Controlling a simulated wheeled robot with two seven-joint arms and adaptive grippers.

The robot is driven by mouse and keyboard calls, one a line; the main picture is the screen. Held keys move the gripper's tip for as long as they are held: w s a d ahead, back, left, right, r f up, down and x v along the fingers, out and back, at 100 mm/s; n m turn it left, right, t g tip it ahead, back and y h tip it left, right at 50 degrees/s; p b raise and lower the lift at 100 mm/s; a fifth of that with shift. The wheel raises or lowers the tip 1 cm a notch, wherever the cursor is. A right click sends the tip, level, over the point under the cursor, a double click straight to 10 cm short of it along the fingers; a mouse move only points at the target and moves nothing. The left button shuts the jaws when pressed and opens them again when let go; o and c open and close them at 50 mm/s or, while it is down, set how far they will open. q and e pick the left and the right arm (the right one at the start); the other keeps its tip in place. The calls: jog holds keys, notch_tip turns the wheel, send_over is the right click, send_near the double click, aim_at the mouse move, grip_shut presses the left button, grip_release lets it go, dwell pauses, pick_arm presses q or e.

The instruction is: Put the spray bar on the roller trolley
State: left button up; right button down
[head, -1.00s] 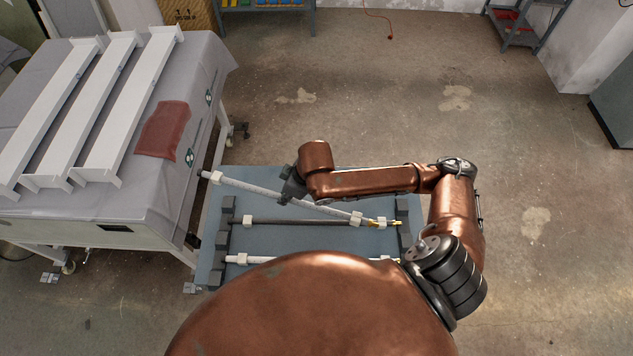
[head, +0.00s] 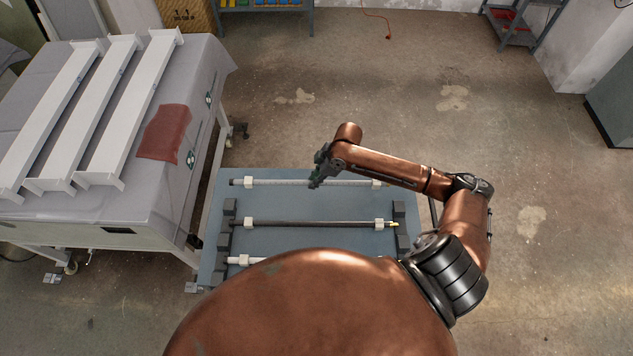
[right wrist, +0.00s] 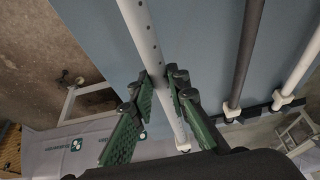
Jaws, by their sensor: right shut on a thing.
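The spray bar (head: 290,183) is a long white bar with small holes and white collars. It lies straight across the back part of the blue-grey trolley top (head: 300,205) in the head view. I cannot tell whether it rests on the trolley or hangs just above it. My right gripper (head: 317,173) is shut on the bar near its middle. In the right wrist view, the green-padded fingers of the right gripper (right wrist: 163,92) sit on both sides of the perforated spray bar (right wrist: 140,35). My left gripper is not in view.
A dark roller (head: 310,223) with a brass end and a white roller (head: 243,260) lie on the trolley in front. Dark support blocks (head: 229,208) stand at its sides. A cloth-covered table (head: 205,75) with white beams is close on the left.

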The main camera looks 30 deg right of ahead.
jog(key=shift+w+d+f, duration=0.35)
jog(key=shift+f, duration=0.2)
jog(key=shift+w+d+f, duration=0.3)
jog(key=shift+d+f, duration=0.05)
jog(key=shift+f, duration=0.2)
jog(key=shift+w+d+f+p, duration=0.15)
jog(key=shift+f+p, duration=0.2)
jog(key=shift+f, duration=1.45)
jog(key=c, duration=1.8)
grip_release()
jog(key=shift+c, duration=0.2)
jog(key=v, duration=1.2)
